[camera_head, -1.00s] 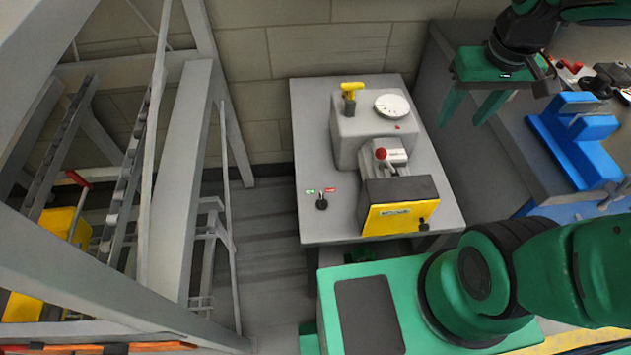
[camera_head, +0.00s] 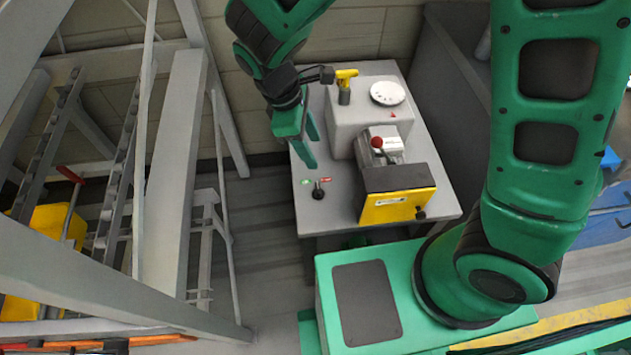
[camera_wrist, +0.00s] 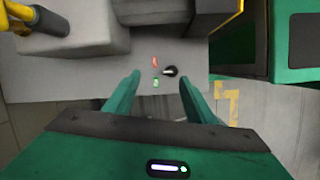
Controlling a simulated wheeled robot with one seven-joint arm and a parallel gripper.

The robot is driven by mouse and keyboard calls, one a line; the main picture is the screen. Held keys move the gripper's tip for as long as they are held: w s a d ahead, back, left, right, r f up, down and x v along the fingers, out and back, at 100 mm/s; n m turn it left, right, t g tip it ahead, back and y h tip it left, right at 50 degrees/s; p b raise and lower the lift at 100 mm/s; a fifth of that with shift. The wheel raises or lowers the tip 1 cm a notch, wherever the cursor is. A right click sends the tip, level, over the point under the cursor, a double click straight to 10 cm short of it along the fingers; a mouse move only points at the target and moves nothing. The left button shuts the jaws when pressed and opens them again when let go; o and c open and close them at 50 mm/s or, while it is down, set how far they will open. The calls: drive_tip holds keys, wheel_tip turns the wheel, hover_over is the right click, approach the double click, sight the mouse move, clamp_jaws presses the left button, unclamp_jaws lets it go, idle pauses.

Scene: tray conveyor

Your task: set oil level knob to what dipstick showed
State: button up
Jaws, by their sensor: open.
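The yellow-handled dipstick (camera_head: 346,78) stands upright in the grey block (camera_head: 343,125) on the table. A white round dial with dark marks (camera_head: 387,93) lies on top of the same block, with a small red pointer mark beside it. A small black knob (camera_head: 318,191) sits on the tabletop beside a green label and a red label; it also shows in the wrist view (camera_wrist: 170,71). My gripper (camera_head: 311,152) is open and empty above the table's left part, fingers pointing down. In the wrist view its fingertips (camera_wrist: 159,79) frame the black knob and labels, apart from them.
A red-knobbed lever (camera_head: 377,142) and a yellow-fronted box (camera_head: 398,207) with a dark top stand right of the black knob. A grey steel frame (camera_head: 180,180) rises at the left. The tabletop around the black knob is clear.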

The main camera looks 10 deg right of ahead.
sight(318, 187)
drive_tip(key=f, duration=0.4)
drive_tip(key=s+f+n, duration=0.1)
drive_tip(key=f, duration=0.3)
drive_tip(key=s+f+n+h, duration=0.1)
drive_tip(key=f, duration=0.4)
drive_tip(key=shift+s+d, duration=0.25)
drive_tip(key=shift+d, duration=0.05)
drive_tip(key=c, duration=1)
